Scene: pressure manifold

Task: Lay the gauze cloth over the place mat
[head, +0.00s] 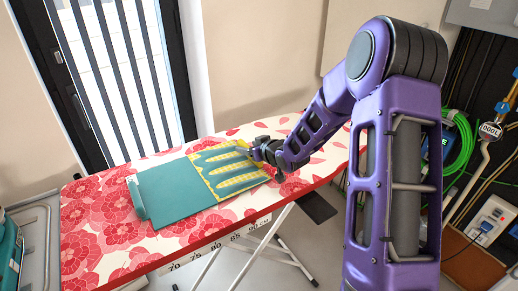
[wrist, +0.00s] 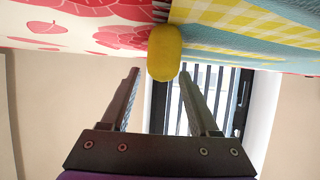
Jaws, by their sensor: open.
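A yellow-and-white checked piece (head: 262,177), which looks like the place mat, lies flat on the board; it also shows in the wrist view (wrist: 205,12). A plain teal sheet (head: 178,193), perhaps the gauze cloth, lies to its left with a rolled left edge. Teal bands also run across the checked piece; I cannot tell whether they belong to the sheet. My gripper (head: 256,151) is at the checked piece's right end. In the wrist view, its jaws (wrist: 160,78) are apart. A rounded yellow thing (wrist: 165,52) shows between them; I cannot tell whether they touch it.
The ironing board (head: 95,240) has a red-and-white floral cover, with bare room at its left and right ends. A barred window (head: 120,70) stands behind. A gauge (head: 490,131) and green hose (head: 462,145) are at right. A teal object (head: 10,255) is at far left.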

